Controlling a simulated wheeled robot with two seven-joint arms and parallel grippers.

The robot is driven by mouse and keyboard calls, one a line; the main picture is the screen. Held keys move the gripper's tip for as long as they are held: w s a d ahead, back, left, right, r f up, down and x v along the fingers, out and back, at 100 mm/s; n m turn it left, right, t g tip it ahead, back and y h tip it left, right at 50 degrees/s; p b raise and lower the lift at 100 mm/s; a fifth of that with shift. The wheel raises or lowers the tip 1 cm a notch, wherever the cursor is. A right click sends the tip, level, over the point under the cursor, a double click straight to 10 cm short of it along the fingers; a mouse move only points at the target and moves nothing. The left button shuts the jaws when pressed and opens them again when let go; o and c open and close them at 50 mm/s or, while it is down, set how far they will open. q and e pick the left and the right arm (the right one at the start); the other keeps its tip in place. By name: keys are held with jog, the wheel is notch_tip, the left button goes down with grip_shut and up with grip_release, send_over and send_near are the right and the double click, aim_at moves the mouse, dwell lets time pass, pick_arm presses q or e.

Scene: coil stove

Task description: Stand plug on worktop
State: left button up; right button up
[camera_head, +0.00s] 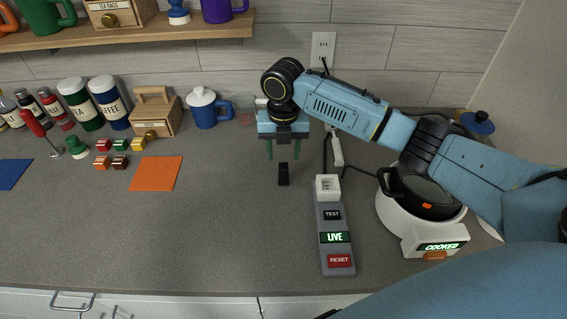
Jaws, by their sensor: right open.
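A small black plug (283,174) stands on the grey worktop (215,220), left of the power strip. My right gripper (283,150) is above it with its green-tipped fingers pointing down. The fingers are apart, and a gap shows between them and the plug. The power strip (335,238) has a white socket end (328,186) and a green LIVE display. Whether a cord runs from the plug is too small to tell. My left gripper is out of view.
A black pot (424,196) sits on a white coil stove (402,222) reading COOKED, at right. A cable runs behind the strip. An orange mat (155,173), a blue pot (204,110), a wooden box (155,112) and canisters stand left. The front-left worktop is clear.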

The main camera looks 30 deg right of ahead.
aim_at(283, 166)
jog(key=shift+r, duration=2.35)
